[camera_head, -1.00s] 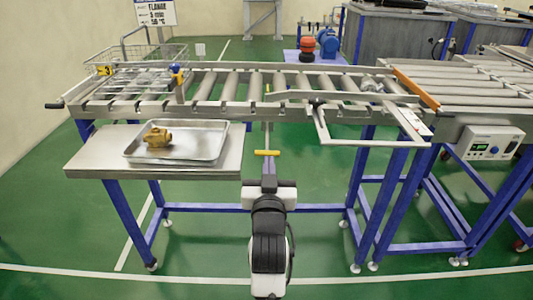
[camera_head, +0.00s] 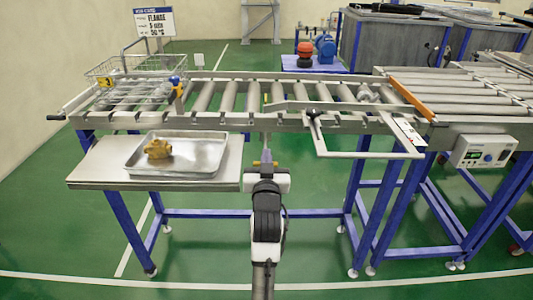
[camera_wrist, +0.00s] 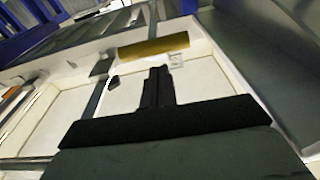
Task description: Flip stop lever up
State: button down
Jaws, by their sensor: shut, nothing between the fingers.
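The stop lever (camera_head: 266,140) is a thin rod hanging from the front rail of the roller conveyor (camera_head: 230,122), with a yellow cross handle (camera_head: 257,164) at its lower end. My gripper (camera_head: 266,158) is shut and empty in front of the handle and hides its middle; yellow ends show on both sides. In the wrist view, the dark fingers (camera_wrist: 158,75) are together, and the yellow handle (camera_wrist: 154,48) lies just beyond their tips. I cannot tell whether they touch it.
A metal tray (camera_head: 205,155) with a brass part (camera_head: 158,149) stands on a shelf left of my gripper. A white angled bar (camera_head: 370,155) sticks out from the conveyor on the right. A wire basket (camera_head: 125,68) is at the back left.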

jog(key=shift+s+f, duration=0.15)
jog(key=shift+f, duration=0.6)
notch_tip(320, 180, down, 7)
jog(key=t+b, duration=0.3)
jog(key=b, duration=0.9)
jog(key=shift+w+a, duration=0.15)
jog(key=shift+w, duration=0.15)
jog(key=shift+f, duration=0.1)
